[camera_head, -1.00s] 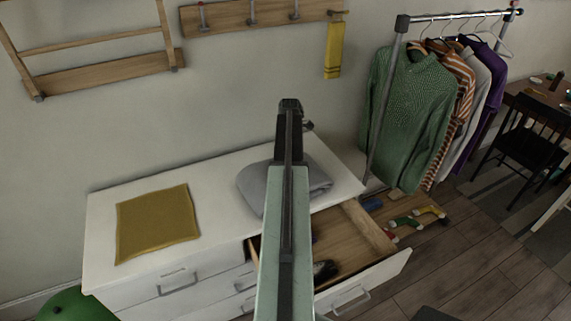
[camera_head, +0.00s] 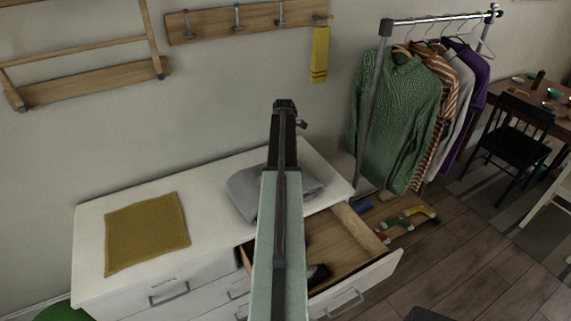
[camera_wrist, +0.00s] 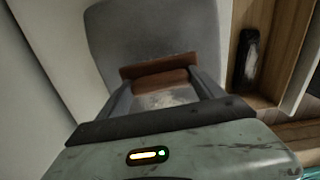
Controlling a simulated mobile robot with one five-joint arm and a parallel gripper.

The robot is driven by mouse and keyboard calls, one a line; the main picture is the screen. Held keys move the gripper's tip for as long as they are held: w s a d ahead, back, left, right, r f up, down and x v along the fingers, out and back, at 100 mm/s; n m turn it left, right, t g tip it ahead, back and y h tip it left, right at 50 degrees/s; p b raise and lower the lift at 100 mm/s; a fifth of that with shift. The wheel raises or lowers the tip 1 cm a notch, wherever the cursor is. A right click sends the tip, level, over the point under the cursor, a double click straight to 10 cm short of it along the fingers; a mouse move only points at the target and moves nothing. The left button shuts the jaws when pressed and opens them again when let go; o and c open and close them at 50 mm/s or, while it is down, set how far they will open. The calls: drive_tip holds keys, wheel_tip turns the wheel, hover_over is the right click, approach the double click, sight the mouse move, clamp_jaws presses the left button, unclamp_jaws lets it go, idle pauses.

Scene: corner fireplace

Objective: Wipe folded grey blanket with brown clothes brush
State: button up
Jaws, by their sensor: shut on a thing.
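The folded grey blanket (camera_head: 242,194) lies on the white dresser top, partly hidden behind my arm in the head view. It fills the upper middle of the wrist view (camera_wrist: 150,30). My gripper (camera_wrist: 162,82) is shut on the brown clothes brush (camera_wrist: 155,73), whose reddish-brown body shows between the fingers. The brush is over the blanket's near part in the wrist view; I cannot tell whether it touches. In the head view my arm hides the brush and fingers.
The dresser's top drawer (camera_head: 352,232) stands open at the right, with a dark object (camera_wrist: 246,62) inside. A mustard cloth (camera_head: 146,232) lies on the dresser's left. A clothes rack with hung garments (camera_head: 395,120) stands at right. The dresser top between cloth and blanket is clear.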

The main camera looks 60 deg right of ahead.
drive_tip(key=shift+o, duration=0.2)
drive_tip(key=shift+w+a, duration=1)
drive_tip(key=shift+a, duration=0.6)
drive_tip(key=shift+w+a, duration=1)
drive_tip(key=shift+a, duration=0.55)
drive_tip(key=shift+w+a, duration=1)
drive_tip(key=shift+a, duration=0.6)
drive_tip(key=shift+w+d, duration=0.6)
drive_tip(key=shift+w, duration=0.15)
drive_tip(key=shift+s+d, duration=0.65)
drive_tip(key=shift+d, duration=0.4)
drive_tip(key=shift+s+d, duration=0.7)
drive_tip(key=shift+d, duration=0.35)
drive_tip(key=shift+s+d, duration=0.65)
drive_tip(key=shift+d, duration=0.4)
drive_tip(key=shift+s+d, duration=0.5)
drive_tip(key=shift+d, duration=0.25)
drive_tip(key=shift+s+d, duration=0.5)
drive_tip(key=shift+d, duration=0.2)
wheel_tip(320, 180, up, 6)
drive_tip(key=p, duration=0.6)
drive_tip(key=shift+f, duration=0.1)
